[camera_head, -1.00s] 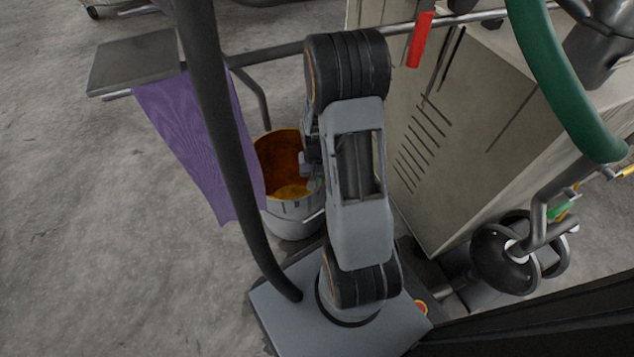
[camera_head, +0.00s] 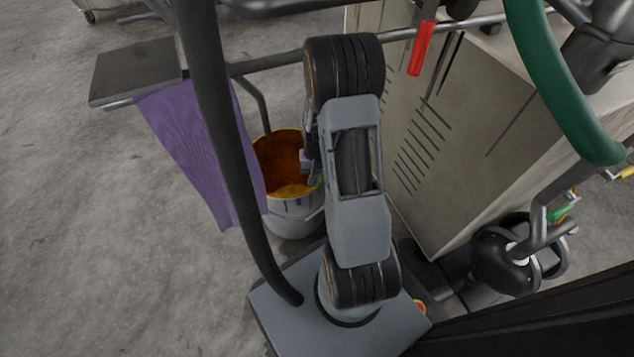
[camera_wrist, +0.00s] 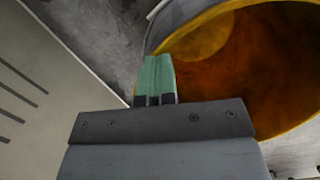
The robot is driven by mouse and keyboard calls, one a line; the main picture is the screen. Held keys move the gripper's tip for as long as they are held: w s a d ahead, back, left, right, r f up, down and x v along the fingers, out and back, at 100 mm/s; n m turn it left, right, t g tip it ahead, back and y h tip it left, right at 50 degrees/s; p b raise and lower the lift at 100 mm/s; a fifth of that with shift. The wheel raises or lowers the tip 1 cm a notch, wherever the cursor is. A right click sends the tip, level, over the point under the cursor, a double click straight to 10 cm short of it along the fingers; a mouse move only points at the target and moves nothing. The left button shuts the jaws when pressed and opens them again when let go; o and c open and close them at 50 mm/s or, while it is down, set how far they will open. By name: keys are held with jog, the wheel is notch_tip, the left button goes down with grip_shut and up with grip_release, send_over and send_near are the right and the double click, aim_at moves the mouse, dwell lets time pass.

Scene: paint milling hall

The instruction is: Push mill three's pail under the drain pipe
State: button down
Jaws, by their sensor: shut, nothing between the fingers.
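The pail (camera_head: 290,218) stands on the floor behind my arm in the head view. It is light grey outside, with a yellow rim and orange-brown paint stains inside. In the wrist view the pail (camera_wrist: 265,75) fills the upper right, its open mouth toward the camera. My gripper (camera_wrist: 157,75) shows its green fingertips shut and empty, close to the pail's rim on its left side; I cannot tell whether they touch. In the head view the gripper is mostly hidden behind my arm. I cannot make out the drain pipe for certain.
A beige louvred cabinet (camera_head: 455,130) stands right of my arm; its panel (camera_wrist: 40,80) fills the wrist view's left. A purple cloth (camera_head: 200,150) hangs left of the pail, below a grey plate (camera_head: 135,72). A green hose (camera_head: 560,90) curves at upper right. Floor at left is clear.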

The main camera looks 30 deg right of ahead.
jog(key=shift+a+f, duration=0.1)
jog(key=shift+f, duration=0.2)
jog(key=w+d+r+p, duration=0.1)
jog(key=w+d+p, duration=0.4)
jog(key=w, duration=0.5)
jog(key=shift+w+d+r, duration=0.2)
jog(key=shift+w+d, duration=0.05)
